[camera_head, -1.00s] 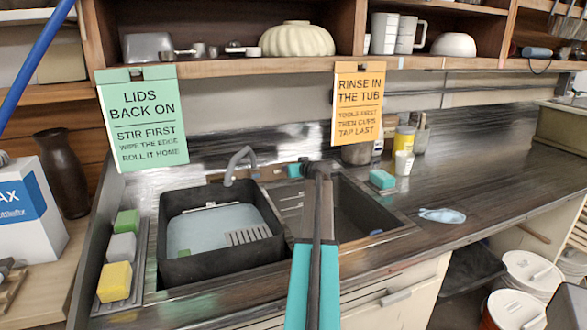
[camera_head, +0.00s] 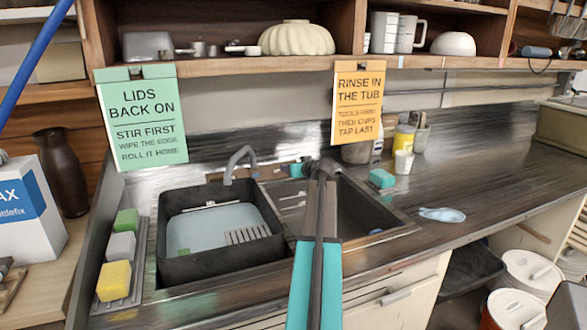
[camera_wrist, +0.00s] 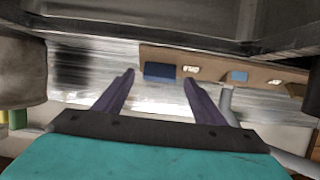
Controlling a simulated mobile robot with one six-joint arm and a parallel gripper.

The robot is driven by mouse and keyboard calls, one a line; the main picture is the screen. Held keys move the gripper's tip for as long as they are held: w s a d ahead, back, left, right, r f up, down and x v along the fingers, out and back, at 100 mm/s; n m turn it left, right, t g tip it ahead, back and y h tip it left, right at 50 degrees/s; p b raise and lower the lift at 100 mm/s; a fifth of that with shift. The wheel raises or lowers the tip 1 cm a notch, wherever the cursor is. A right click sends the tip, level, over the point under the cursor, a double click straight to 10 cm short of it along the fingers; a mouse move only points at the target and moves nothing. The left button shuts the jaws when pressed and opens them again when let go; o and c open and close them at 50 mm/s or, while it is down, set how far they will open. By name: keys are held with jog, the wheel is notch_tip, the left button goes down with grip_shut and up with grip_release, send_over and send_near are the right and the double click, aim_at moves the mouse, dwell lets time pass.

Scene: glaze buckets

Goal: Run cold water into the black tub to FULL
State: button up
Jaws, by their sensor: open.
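The black tub (camera_head: 222,262) sits in the left sink basin, with pale blue water (camera_head: 208,228) in it. A small pale mark shows on its far inner wall, too small to read. The grey tap (camera_head: 238,160) arches over the tub's back edge, and I make out no stream. My gripper (camera_head: 320,168) is right of the tap, behind the right basin; its fingers are hard to make out there. In the wrist view my gripper (camera_wrist: 158,78) is open, with nothing between its fingers. A dark blue block (camera_wrist: 160,71) on a brown strip lies beyond the fingertips; its use is unclear.
A smaller blue block (camera_wrist: 238,76) is farther right on the strip. Sponges (camera_head: 118,250) lie left of the tub. A shelf (camera_head: 240,66) runs overhead.

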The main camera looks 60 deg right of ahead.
jog(key=b+v, duration=0.1)
jog(key=v, duration=1)
jog(key=shift+r, duration=0.1)
dwell(0.5)
notch_tip(320, 180, up, 21)
jog(key=p, duration=2.1)
jog(key=shift+r+p, duration=0.4)
jog(key=shift+p, duration=0.15)
jog(key=shift+f, duration=0.1)
